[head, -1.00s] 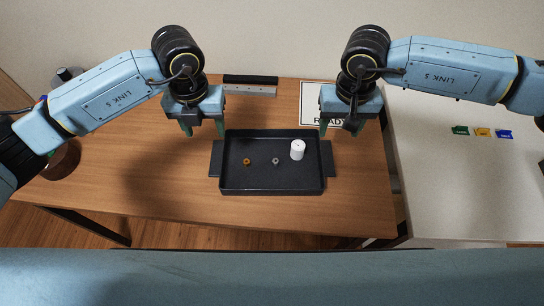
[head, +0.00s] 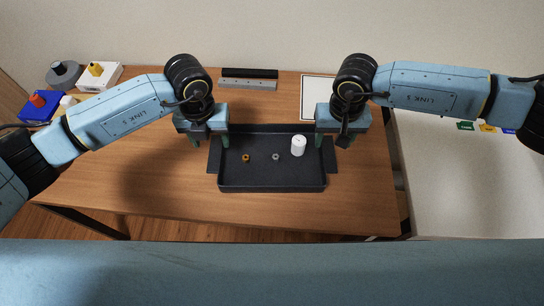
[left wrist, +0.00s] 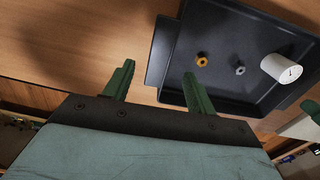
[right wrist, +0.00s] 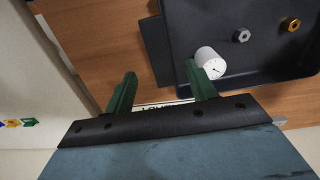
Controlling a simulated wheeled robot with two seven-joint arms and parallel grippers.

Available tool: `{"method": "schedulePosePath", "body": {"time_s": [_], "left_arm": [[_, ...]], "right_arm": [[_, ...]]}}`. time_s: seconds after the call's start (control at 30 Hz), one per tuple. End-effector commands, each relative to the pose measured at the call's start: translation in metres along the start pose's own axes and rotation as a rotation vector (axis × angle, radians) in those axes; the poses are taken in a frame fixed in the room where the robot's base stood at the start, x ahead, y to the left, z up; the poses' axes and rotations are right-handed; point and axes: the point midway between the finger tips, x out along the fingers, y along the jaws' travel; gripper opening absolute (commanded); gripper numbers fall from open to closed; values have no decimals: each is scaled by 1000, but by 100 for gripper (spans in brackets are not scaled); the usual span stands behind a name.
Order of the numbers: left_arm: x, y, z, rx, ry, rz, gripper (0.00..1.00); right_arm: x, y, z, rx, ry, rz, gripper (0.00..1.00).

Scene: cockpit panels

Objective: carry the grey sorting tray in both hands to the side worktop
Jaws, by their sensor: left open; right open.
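The dark grey sorting tray (head: 272,187) sits on the wooden table, with a flat handle on each side. In it are an orange nut (head: 245,158), a grey nut (head: 276,157) and a white cylinder (head: 298,147). My left gripper (head: 209,142) is open above the left handle (left wrist: 157,52), whose end shows beyond and between its fingers in the left wrist view. My right gripper (head: 332,143) is open above the right handle (right wrist: 156,48), which shows likewise in the right wrist view. Neither gripper holds anything. The pale side worktop (head: 440,190) is at the right.
Coloured tags (head: 488,127) lie on the side worktop, partly behind my right arm. A blue box (head: 40,107), a white box (head: 98,76) and a grey round object (head: 64,74) stand at the back left. A bar (head: 248,84) and a white sign (head: 317,98) lie behind the tray.

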Motion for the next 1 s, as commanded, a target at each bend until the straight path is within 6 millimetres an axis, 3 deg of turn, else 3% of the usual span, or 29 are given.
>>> {"method": "schedulePosePath", "body": {"time_s": [0.1,0.33,0.8,1.0], "left_arm": [[24,0,-1,-1,3,0,56],[56,0,0,0,1,1,56],[68,0,0,0,-1,0,56],[67,0,0,0,-2,0,32]], "right_arm": [[25,0,1,0,-3,2,56],[57,0,1,-1,-2,1,56],[68,0,0,-1,0,0,56],[68,0,0,-1,0,0,32]]}}
